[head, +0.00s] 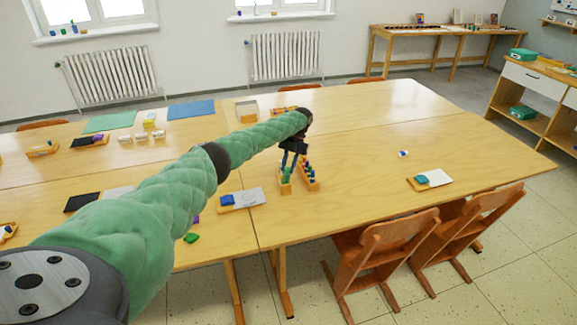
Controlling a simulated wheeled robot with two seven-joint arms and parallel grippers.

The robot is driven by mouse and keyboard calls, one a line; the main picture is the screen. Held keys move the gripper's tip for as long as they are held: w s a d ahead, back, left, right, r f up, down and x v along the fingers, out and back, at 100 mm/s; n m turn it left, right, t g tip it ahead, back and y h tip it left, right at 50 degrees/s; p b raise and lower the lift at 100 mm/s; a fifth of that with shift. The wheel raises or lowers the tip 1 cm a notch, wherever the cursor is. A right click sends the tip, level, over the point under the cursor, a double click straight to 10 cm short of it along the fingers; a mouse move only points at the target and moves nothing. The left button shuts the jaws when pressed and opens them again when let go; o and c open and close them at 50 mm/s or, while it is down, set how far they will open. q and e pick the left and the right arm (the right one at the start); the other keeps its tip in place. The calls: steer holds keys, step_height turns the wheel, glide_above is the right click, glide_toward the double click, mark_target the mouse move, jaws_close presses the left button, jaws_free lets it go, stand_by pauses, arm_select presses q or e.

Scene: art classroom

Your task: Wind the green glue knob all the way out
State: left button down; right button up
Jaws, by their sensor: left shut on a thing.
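My left arm reaches in from the left across the table, and my left gripper (290,164) points down at a small wooden holder (286,188) near the table's middle. A small green piece (287,174), which looks like the green glue knob, shows right under the fingertips. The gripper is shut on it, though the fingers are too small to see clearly. How far the knob is wound cannot be told. A second wooden holder (311,184) with several green and blue pieces stands close beside it on the right. My right gripper is not in view.
A tray with a blue block and white card (240,199) lies to the left. A similar tray (419,184) lies to the right. A small blue-and-white piece (403,153) lies behind that. Chairs (385,250) stand at the front edge. The table's right part is mostly clear.

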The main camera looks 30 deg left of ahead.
arm_select(q)
steer(key=shift+s+f, duration=0.1)
steer(key=shift+f, duration=0.2)
stand_by(0.5)
steer(key=c, duration=1.2)
jaws_free()
steer(key=shift+f, duration=0.1)
steer(key=shift+w+a, duration=0.1)
steer(key=shift+w, duration=0.1)
steer(key=shift+w+r, duration=0.3)
steer(key=shift+r, duration=0.4)
steer(key=shift+b+v, duration=0.3)
steer(key=shift+v, duration=2.75)
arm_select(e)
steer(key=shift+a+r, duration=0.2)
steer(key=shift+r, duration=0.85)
arm_select(q)
steer(key=shift+w+f, duration=0.1)
steer(key=shift+w, duration=0.1)
steer(key=shift+c, duration=0.2)
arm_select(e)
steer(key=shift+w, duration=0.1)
